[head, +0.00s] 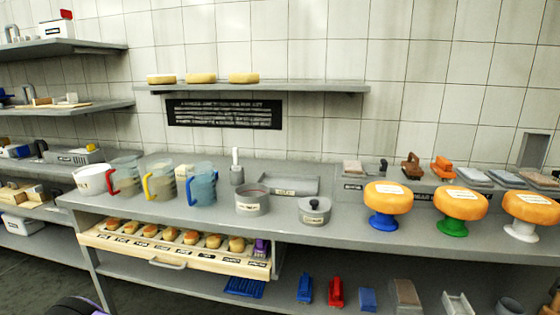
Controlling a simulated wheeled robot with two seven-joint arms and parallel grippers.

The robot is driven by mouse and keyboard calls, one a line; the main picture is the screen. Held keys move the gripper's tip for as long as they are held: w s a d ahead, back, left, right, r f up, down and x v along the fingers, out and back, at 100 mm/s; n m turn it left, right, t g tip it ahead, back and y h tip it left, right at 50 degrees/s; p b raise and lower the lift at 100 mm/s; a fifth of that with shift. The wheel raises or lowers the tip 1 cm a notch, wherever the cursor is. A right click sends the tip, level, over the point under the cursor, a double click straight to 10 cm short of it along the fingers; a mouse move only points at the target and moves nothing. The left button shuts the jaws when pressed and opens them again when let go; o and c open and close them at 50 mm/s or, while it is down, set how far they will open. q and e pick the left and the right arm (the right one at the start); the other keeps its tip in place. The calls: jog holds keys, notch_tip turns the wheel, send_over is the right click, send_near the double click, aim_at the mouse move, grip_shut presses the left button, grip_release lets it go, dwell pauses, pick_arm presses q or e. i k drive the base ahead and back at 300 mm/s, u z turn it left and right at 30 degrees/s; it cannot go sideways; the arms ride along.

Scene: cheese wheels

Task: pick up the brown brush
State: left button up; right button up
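A brown object with a raised handle (410,166), which looks like the brown brush, stands on the raised ledge at the back right of the counter. It is left of a similar orange object (443,168) and apart from it. It appears upright, and its bristles cannot be made out. Neither my left nor my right gripper shows in the head view.
Orange cheese wheels on blue (382,220), green (452,227) and white (521,232) stands line the front right of the counter. A lidded grey pot (315,211) and measuring jugs (202,184) stand further left. An open drawer (181,252) juts out below. Red (336,292) and blue (304,288) brushes lie on the lower shelf.

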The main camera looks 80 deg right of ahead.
aim_at(412, 170)
jog(key=u, duration=0.15)
jog(key=k, duration=1.75)
jog(key=z, duration=0.55)
